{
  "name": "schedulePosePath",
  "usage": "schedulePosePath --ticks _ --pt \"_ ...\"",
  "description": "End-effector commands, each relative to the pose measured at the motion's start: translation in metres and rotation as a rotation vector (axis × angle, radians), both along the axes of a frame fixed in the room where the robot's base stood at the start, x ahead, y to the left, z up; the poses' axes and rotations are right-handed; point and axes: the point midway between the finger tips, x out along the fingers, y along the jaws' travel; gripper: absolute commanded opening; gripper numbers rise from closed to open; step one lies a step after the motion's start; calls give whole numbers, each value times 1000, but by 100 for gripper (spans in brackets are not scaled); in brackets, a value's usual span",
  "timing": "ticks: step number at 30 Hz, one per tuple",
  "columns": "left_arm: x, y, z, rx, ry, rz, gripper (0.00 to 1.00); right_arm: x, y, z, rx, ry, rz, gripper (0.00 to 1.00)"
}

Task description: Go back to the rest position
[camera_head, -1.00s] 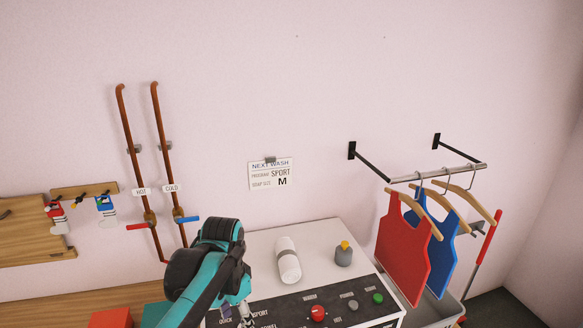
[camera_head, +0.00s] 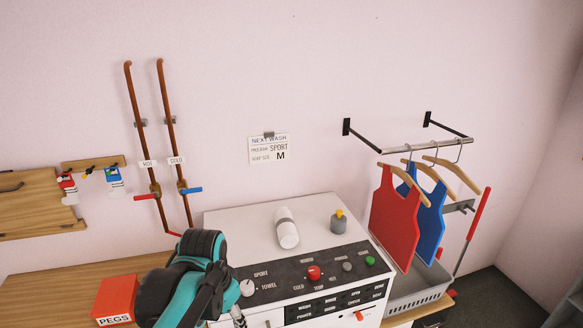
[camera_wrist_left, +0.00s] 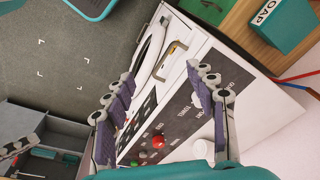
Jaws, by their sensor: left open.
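My left arm, teal and black, comes up from the bottom edge of the head view, left of the washing machine (camera_head: 245,222). Its gripper is mostly hidden or cut off there. In the left wrist view my left gripper (camera_wrist_left: 160,76) has its two purple-padded fingers spread wide with nothing between them. The machine's white front and dark panel (camera_wrist_left: 187,120) show beyond and between the fingers. My right gripper is not seen clearly in either view.
A red PEGS box (camera_head: 116,300) is at left. Red and blue vests (camera_head: 396,215) hang above a grey basket (camera_head: 418,290) at right. A green SOAP box (camera_wrist_left: 283,24) shows in the wrist view.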

Motion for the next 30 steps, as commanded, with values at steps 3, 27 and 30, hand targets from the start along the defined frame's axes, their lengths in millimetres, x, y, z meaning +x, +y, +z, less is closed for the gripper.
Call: schedulePosePath --ticks 3,27,30 --pt "-14 6 -21 -15 -61 69 56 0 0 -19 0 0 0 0" --pt "-79 34 -138 -198 -466 523 56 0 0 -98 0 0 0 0" --pt "-79 34 -138 -197 -465 522 56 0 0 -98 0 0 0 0"
